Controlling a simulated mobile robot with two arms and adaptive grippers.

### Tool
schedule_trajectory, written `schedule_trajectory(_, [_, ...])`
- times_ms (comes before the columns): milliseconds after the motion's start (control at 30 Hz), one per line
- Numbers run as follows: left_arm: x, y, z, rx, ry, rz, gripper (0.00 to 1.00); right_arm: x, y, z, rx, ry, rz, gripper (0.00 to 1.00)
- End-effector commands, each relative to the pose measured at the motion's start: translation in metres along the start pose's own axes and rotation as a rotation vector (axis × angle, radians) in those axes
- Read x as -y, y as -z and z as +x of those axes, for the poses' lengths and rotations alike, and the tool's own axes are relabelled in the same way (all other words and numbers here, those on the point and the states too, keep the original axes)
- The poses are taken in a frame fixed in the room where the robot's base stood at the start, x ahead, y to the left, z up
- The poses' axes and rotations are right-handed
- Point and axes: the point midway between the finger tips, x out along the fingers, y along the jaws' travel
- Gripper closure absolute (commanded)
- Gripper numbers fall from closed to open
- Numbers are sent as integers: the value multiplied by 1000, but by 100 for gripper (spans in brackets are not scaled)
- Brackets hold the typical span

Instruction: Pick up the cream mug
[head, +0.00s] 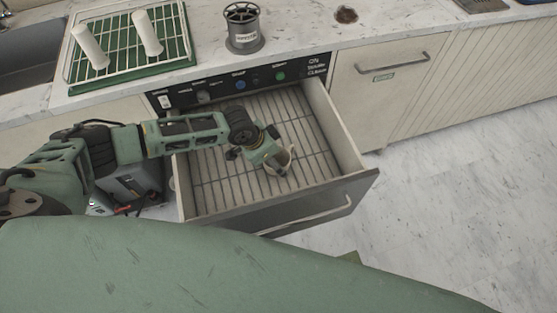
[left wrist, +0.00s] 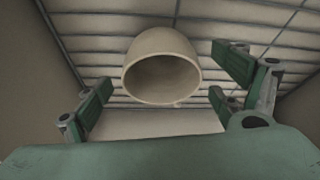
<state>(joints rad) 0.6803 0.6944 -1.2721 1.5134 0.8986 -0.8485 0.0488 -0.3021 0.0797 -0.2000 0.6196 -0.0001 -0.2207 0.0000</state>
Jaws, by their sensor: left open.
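The cream mug (left wrist: 162,62) is in the open drawer (head: 345,139), over its wire rack floor. In the left wrist view its round mouth faces the camera and its body lies between my spread green fingers, with gaps on both sides. In the head view the mug (head: 289,158) shows only in part, at the end of my left gripper (head: 278,161), which hides the rest. My left gripper is open, reaching down into the drawer. I cannot tell whether any finger touches the mug. My right gripper is not in view.
The drawer walls surround the mug, with a front panel and handle (head: 318,214) nearest me. A control panel (head: 240,84) sits above the drawer. On the counter are a green drying rack (head: 118,72) with white cylinders and a dark metal canister (head: 243,27). The drawer's right half is empty.

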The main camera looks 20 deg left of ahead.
Motion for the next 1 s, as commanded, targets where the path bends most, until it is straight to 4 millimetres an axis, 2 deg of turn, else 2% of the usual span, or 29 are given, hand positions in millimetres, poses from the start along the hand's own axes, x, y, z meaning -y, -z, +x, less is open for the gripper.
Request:
schedule_trajectory(100, [0,0,17,2,0,-2,12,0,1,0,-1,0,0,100])
schedule_trajectory(200, [0,0,25,0,0,0,12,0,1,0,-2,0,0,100])
schedule_trajectory(467, [0,0,28,0,1,0,12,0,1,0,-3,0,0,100])
schedule_trajectory(1000, [0,0,27,0,0,0,59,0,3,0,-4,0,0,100])
